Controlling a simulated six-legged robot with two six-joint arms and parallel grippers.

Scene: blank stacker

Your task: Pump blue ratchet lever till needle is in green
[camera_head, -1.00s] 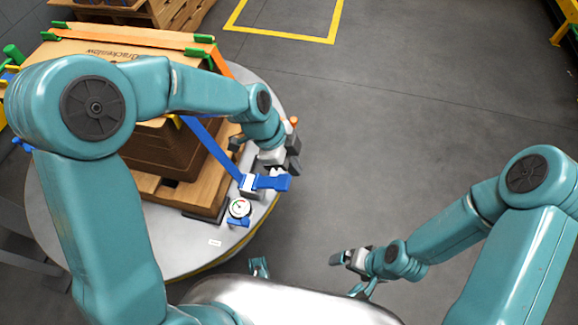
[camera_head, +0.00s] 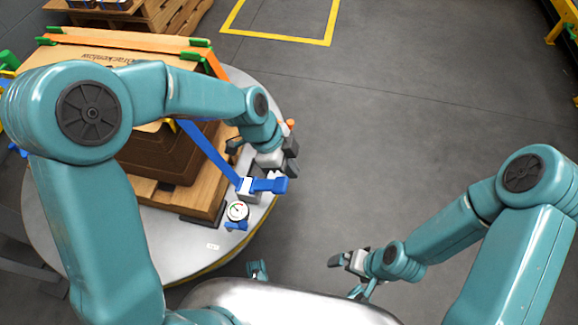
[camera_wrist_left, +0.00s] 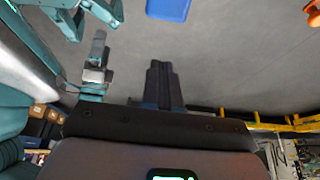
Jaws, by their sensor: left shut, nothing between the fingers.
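The blue ratchet lever (camera_head: 270,186) sticks out to the right from the ratchet on the blue strap (camera_head: 212,153) at the pallet's edge. The round white gauge (camera_head: 237,211) sits just below it, with red and green marks; its needle is too small to read surely. My left gripper (camera_head: 290,165) is shut and empty, just above the lever in the head view; I cannot tell if they touch. In the left wrist view the shut fingers (camera_wrist_left: 162,85) show, with the blue lever end (camera_wrist_left: 168,9) apart from them at the top. My right gripper (camera_head: 338,259) is off to the right, its jaws unclear.
The strapped load stands on a wooden pallet (camera_head: 185,197) on a round grey turntable (camera_head: 150,262). An orange strap (camera_head: 120,43) with green corner pieces crosses its top. Open grey floor (camera_head: 400,140) lies to the right. A yellow floor outline (camera_head: 270,38) is at the back.

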